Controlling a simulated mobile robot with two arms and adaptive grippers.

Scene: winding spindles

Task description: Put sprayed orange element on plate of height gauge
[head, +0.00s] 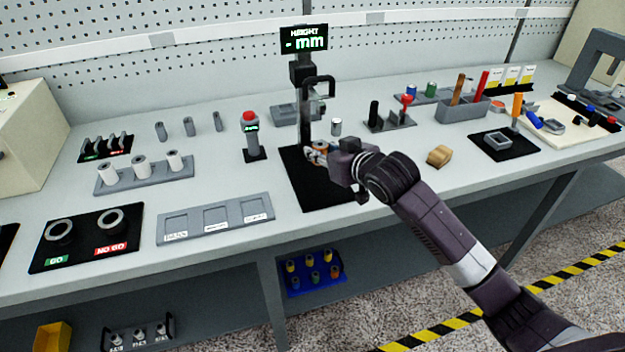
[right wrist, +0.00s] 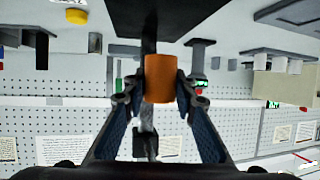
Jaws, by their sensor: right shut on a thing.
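The orange element (right wrist: 160,78) is a short cylinder held between the fingers of my right gripper (right wrist: 158,95) in the right wrist view. In the head view the right gripper (head: 325,152) is at the height gauge (head: 307,100), over its black plate (head: 320,195), and only a little of the orange element shows at its fingers. Whether the element touches the plate cannot be told. My left gripper is not in view.
A small grey cylinder (head: 336,127) stands just behind the right gripper. A post with a red button (head: 250,135) stands left of the gauge. A grey three-slot tray (head: 216,219) lies to the front left.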

